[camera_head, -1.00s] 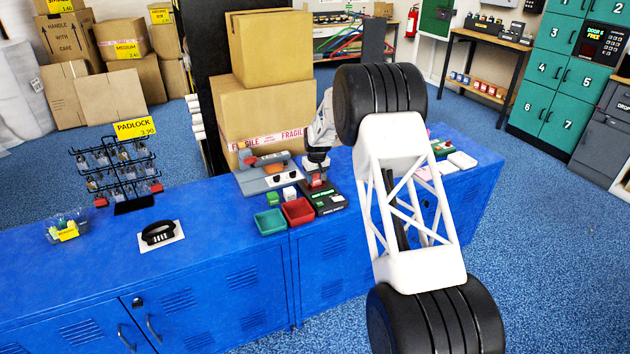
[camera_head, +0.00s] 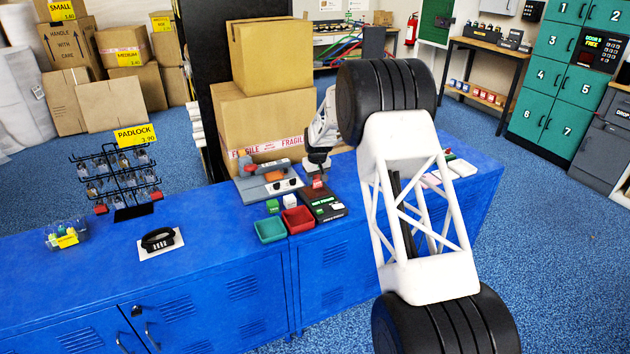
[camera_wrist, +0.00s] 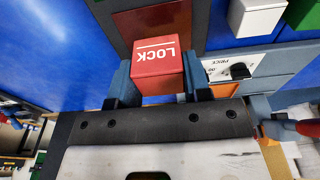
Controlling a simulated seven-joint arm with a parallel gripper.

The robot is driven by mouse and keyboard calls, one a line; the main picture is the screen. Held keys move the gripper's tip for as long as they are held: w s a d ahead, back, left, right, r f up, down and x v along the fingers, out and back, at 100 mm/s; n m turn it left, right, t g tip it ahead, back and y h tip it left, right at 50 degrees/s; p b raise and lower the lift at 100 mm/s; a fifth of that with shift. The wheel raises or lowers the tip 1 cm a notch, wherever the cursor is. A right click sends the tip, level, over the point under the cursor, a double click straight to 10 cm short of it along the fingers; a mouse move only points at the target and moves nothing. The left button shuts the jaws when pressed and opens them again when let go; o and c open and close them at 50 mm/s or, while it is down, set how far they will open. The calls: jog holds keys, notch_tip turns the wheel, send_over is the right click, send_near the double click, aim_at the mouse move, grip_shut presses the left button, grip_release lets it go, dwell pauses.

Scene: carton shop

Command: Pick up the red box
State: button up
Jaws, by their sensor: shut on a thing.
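The red box (camera_wrist: 158,62), with white "LOCK" lettering on its face, sits between the two fingers of my gripper (camera_wrist: 158,82) in the wrist view. The fingers press on it from both sides. In the head view, my gripper (camera_head: 317,172) points down over the blue counter, with the red box (camera_head: 318,183) small at its tip, just above or on the black device (camera_head: 328,208). I cannot tell whether the box touches the device.
A red tray (camera_head: 298,220) and a green tray (camera_head: 270,230) stand at the counter's front edge. A green box (camera_head: 272,206) and a white box (camera_head: 290,201) are behind them. A grey machine with knobs (camera_head: 262,189) is left of my gripper. Cardboard cartons (camera_head: 262,115) stand behind.

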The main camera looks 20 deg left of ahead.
jog(key=s+d, duration=0.2)
jog(key=s, duration=0.2)
jog(key=s+d+r, duration=0.1)
jog(key=s+d, duration=0.2)
jog(key=s, duration=0.1)
jog(key=s+d, duration=0.2)
jog(key=s, duration=0.3)
jog(key=shift+d+r, duration=0.15)
jog(key=shift+r, duration=0.05)
jog(key=shift+s, duration=0.1)
dwell(0.6)
jog(key=s+f, duration=0.2)
jog(key=s, duration=1.4)
jog(key=shift+s+d, duration=0.2)
jog(key=shift+d, duration=0.25)
jog(key=shift+w+f, duration=0.1)
send_over(298, 223)
jog(key=shift+f, duration=0.75)
jog(key=shift+f, duration=0.1)
